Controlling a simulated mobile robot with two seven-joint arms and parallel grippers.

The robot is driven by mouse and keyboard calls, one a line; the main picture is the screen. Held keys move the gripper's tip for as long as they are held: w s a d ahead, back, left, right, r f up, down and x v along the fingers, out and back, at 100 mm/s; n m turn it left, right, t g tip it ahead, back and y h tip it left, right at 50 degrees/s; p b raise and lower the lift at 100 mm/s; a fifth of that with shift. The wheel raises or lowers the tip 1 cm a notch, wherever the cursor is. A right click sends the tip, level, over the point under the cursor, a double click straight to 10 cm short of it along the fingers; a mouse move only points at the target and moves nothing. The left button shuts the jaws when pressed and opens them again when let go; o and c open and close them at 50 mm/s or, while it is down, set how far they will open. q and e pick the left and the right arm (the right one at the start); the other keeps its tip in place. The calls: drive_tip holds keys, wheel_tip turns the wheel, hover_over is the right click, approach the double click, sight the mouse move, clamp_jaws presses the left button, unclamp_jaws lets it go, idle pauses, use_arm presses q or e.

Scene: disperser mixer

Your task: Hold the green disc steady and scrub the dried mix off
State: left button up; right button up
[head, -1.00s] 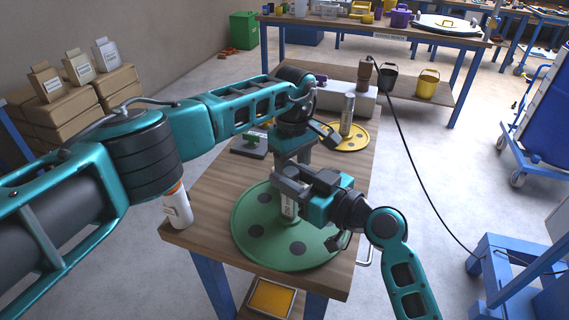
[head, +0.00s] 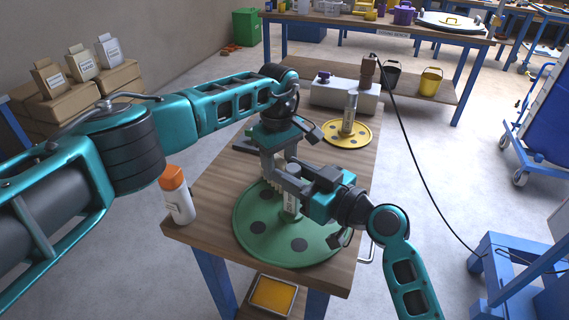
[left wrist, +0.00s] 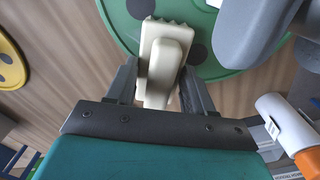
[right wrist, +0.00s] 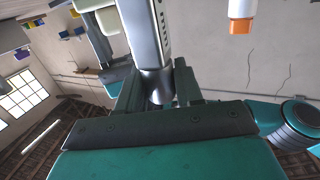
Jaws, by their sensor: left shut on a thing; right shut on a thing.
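The green disc (head: 268,246) lies flat near the front of the wooden table, with several dark round spots on its face. Its upright grey shaft (head: 291,203) rises from the middle. My right gripper (head: 288,184) is shut on the shaft, which runs up between its fingers in the right wrist view (right wrist: 145,35). My left gripper (head: 275,160) is just behind the shaft, over the disc's far side. In the left wrist view it is shut on a cream block with a toothed edge (left wrist: 166,42), above the disc. Whether the block touches the disc cannot be told.
A white bottle with an orange cap (head: 177,195) stands at the table's left edge. Behind are a yellow disc with a shaft (head: 347,133) and a grey-white box (head: 344,95). A dark pad lies partly hidden behind my left arm. A black cable hangs at right.

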use_arm(q)
drive_tip(key=shift+s+d, duration=0.3)
drive_tip(key=shift+d, duration=0.35)
drive_tip(key=shift+s+d, duration=0.3)
drive_tip(key=shift+d, duration=0.4)
drive_tip(key=shift+s+d, duration=0.3)
drive_tip(key=shift+d, duration=0.35)
drive_tip(key=shift+d+r, duration=0.1)
wheel_tip(320, 180, up, 5)
drive_tip(key=shift+r, duration=0.45)
drive_tip(key=shift+w, duration=0.1)
drive_tip(key=shift+a+r, duration=0.15)
drive_tip(key=shift+a, duration=0.1)
wheel_tip(320, 180, up, 3)
drive_tip(key=shift+f, duration=0.15)
